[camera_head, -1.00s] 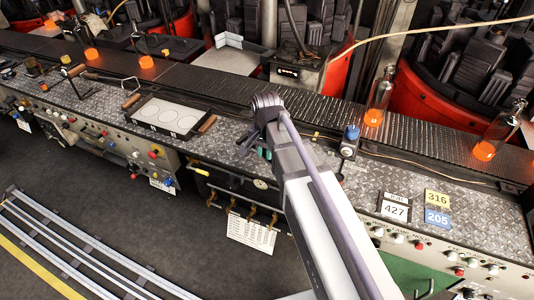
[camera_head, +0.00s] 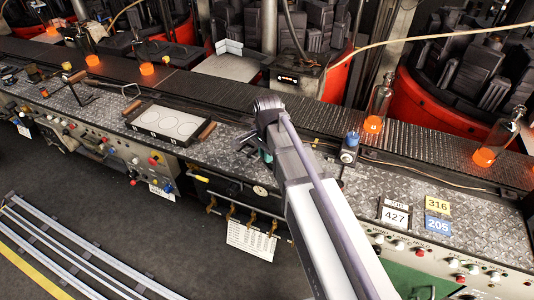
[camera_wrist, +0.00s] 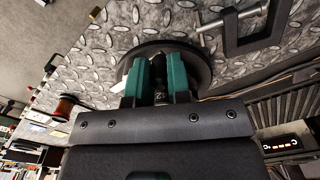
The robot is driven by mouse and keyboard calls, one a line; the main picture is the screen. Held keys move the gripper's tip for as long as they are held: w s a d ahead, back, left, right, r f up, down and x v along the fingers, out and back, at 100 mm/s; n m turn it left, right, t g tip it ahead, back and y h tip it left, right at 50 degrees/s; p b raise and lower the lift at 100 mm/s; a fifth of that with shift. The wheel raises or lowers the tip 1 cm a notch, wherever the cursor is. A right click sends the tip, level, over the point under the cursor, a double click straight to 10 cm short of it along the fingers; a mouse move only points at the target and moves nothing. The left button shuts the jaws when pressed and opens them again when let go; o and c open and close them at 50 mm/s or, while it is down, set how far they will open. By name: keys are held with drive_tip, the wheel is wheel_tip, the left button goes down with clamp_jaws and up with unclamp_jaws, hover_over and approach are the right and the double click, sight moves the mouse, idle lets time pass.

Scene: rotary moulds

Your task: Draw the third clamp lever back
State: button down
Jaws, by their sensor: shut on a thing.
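My gripper (camera_wrist: 161,72) is shut on a narrow dark thing (camera_wrist: 160,88), which shows between its green fingers in the wrist view. A dark round disc (camera_wrist: 198,60) lies behind the fingertips, against the diamond-plate counter. I cannot tell whether the held thing is a clamp lever. In the head view my gripper (camera_head: 264,155) is low at the counter, and my arm hides most of it. Several brass-coloured levers (camera_head: 251,219) stand out from the panel below the counter's front edge, left of my arm. The gripper is above and behind them.
A white tray (camera_head: 168,120) with wooden handles lies on the counter (camera_head: 210,157) to the left. A blue-topped device (camera_head: 350,143) and number cards (camera_head: 437,216) are to the right. Glowing bottles (camera_head: 376,112) stand on the conveyor (camera_head: 300,108) behind.

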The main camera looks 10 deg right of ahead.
drive_tip(key=c, duration=1.4)
unclamp_jaws()
drive_tip(key=shift+o, duration=0.2)
wheel_tip(320, 180, up, 11)
drive_tip(key=p, duration=1.1)
drive_tip(key=shift+f, duration=0.15)
